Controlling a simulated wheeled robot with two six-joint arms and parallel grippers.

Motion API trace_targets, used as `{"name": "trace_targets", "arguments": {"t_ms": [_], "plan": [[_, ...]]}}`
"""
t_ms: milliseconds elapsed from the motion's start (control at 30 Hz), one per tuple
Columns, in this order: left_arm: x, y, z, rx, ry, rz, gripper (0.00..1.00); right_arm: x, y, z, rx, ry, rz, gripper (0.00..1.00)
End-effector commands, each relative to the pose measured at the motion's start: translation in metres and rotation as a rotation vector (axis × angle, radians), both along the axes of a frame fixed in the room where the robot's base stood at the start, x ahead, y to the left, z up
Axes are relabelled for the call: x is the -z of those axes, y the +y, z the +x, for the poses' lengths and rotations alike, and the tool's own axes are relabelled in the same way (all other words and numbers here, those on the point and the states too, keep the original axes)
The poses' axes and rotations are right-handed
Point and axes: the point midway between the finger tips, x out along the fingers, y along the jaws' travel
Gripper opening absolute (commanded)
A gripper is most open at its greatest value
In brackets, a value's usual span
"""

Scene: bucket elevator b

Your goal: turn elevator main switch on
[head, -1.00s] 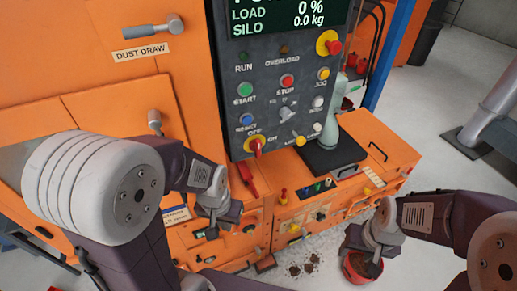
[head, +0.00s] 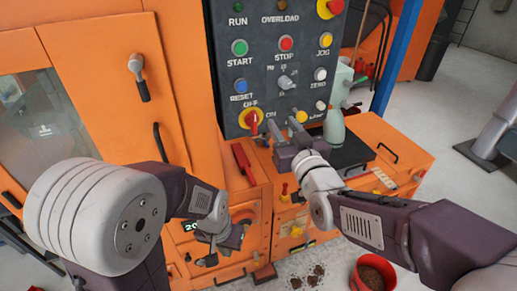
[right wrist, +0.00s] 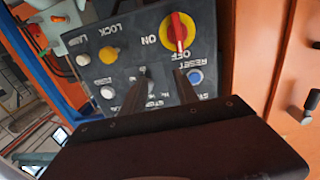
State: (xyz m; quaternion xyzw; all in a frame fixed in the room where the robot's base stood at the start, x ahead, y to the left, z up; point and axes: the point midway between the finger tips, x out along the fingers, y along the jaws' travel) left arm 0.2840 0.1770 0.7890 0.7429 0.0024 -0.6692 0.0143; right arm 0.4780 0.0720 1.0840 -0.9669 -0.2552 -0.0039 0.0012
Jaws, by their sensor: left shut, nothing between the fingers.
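The main switch (head: 251,121) is a red handle on a yellow disc at the lower left of the dark control panel (head: 262,70). OFF is marked above it and ON to its right. Its handle looks upright, in line with OFF; the right wrist view shows the switch (right wrist: 177,32) upside down. My right gripper (head: 286,130) is in front of the panel's lower part, right of the switch. Its two fingers (right wrist: 163,75) are apart with nothing between them, apparently short of the switch. My left gripper (head: 213,258) hangs low at left, shut and empty.
Several buttons and a selector (head: 286,82) surround the switch; a yellow lock knob (head: 300,116) sits close to my right fingers. A pale green bottle (head: 335,122) stands right of the panel. A red bucket (head: 357,283) is on the floor.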

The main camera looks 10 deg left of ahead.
Motion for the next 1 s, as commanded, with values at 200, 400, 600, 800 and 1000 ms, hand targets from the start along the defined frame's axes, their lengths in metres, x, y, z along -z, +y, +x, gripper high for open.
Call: {"name": "trace_targets", "arguments": {"t_ms": [200,400,600,800,1000], "plan": [[0.02,0.0,0.001,0.0,-0.002,0.0,0.0,0.021,0.033,-0.022,-0.082,0.002,-0.002,0.36],[0.016,0.0,0.001,0.0,-0.002,0.0,0.0,0.019,0.042,-0.007,-0.079,0.004,-0.003,0.36],[0.013,0.0,0.001,0.0,-0.001,0.0,0.0,0.019,0.066,0.029,-0.078,0.004,-0.004,0.36],[0.011,0.0,0.0,0.0,-0.001,0.0,0.0,0.019,0.08,0.05,-0.078,0.004,-0.003,0.36],[0.011,0.0,0.0,0.0,-0.001,0.0,0.0,0.02,0.083,0.054,-0.078,0.005,-0.004,0.36]]}}
